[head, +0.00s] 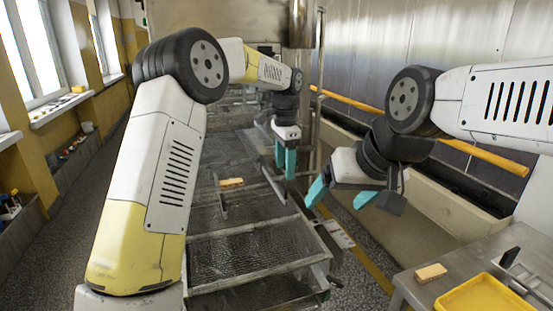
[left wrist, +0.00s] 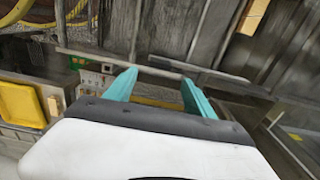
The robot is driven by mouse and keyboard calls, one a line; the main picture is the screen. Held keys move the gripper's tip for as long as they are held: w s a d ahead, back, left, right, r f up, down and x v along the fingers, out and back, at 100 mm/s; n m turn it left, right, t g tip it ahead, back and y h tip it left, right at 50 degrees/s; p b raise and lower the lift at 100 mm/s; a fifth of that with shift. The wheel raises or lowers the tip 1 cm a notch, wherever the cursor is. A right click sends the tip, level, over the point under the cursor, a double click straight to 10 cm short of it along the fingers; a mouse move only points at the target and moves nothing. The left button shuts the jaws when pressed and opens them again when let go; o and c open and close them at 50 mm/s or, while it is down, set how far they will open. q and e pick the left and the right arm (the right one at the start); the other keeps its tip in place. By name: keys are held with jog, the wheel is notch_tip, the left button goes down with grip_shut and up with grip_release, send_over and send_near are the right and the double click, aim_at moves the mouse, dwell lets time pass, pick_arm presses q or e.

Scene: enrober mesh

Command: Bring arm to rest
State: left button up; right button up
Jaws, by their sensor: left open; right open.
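My left arm comes in from the left in the head view, and its gripper (head: 285,158) hangs over the mesh conveyor (head: 235,255) with teal fingers pointing down. It is open and empty. In the left wrist view the two teal fingers (left wrist: 158,88) stand apart with nothing between them. My right gripper (head: 340,198) is to the right of the conveyor, above the floor strip beside it. Its teal fingers are apart and nothing shows between them. A tan block (head: 231,182) lies on the mesh, left of my left gripper.
A metal table (head: 460,258) at the lower right holds another tan block (head: 431,273), a yellow tray (head: 482,297) and a dark-handled tool (head: 510,258). A vertical metal pipe (head: 317,90) stands behind my left gripper. A yellow rail (head: 485,152) runs along the right wall.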

pick_arm(q)
jog(key=s+a+r+n+t+h, duration=0.1)
jog(key=s+a+r+n+t, duration=0.2)
jog(key=s+a+r+n, duration=0.7)
jog(key=s+a+f+n+t, duration=0.1)
jog(key=s+a, duration=0.4)
jog(key=s, duration=0.5)
jog(key=s+a+f+n+t+h, duration=0.1)
jog(key=s+a+n+t, duration=0.1)
jog(key=s+a, duration=0.4)
jog(key=s+n, duration=0.1)
jog(key=s, duration=0.3)
jog(key=shift+a+f, duration=0.15)
jog(key=shift+f, duration=0.05)
